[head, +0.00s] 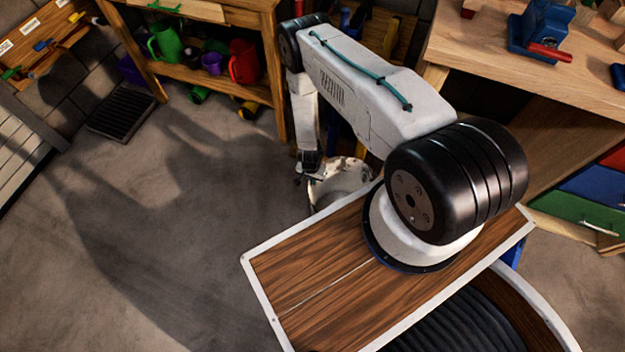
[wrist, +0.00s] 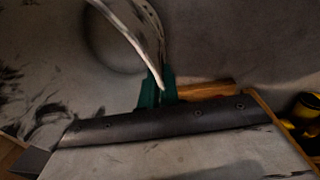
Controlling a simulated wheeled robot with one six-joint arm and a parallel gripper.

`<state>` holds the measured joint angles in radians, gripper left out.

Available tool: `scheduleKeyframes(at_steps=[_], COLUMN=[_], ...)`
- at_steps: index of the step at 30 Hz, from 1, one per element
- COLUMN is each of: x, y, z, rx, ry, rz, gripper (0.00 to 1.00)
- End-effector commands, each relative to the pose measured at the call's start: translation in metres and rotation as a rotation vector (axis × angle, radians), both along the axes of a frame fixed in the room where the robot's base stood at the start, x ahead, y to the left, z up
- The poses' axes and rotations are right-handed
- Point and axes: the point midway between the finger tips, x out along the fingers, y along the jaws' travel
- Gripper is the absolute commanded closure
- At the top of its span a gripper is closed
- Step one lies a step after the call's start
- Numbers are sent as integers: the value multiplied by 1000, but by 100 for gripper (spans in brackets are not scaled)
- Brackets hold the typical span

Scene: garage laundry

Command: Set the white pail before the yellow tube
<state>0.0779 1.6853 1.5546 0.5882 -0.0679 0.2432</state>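The white pail (head: 346,184), with dark smudges, is partly hidden behind my own body and arm in the head view. My gripper (head: 309,173) is down at the pail's left rim. In the wrist view the pale curved rim of the pail (wrist: 130,32) runs down between the teal fingers of my gripper (wrist: 159,90), which look closed on it. The pail's bottom is hidden. The yellow tube (head: 249,109), with a dark end, is on the floor under the wooden shelf, left of and beyond the pail. A yellow and black part of it (wrist: 303,110) appears at the wrist view's right edge.
A wooden shelf (head: 223,83) holds a green watering can (head: 166,45), a purple cup (head: 211,63) and a red jug (head: 244,62). A green tube (head: 199,95) lies beneath it. A workbench (head: 480,50) stands right. The floor (head: 190,200) at left is clear.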

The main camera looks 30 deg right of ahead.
Motion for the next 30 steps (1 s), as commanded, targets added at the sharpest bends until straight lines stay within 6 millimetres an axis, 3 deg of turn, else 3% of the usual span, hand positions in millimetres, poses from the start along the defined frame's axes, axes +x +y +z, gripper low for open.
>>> scheduleKeyframes(at_steps=[1, 2, 4, 16, 30], x=[0, 0, 0, 1, 5], y=[0, 0, 0, 0, 3], z=[-1, -2, -2, 6, 97], rx=[0, 0, 0, 0, 1], ry=[0, 0, 0, 0, -1], rz=[0, 0, 0, -2, -1], gripper=[100, 94, 75, 75, 75])
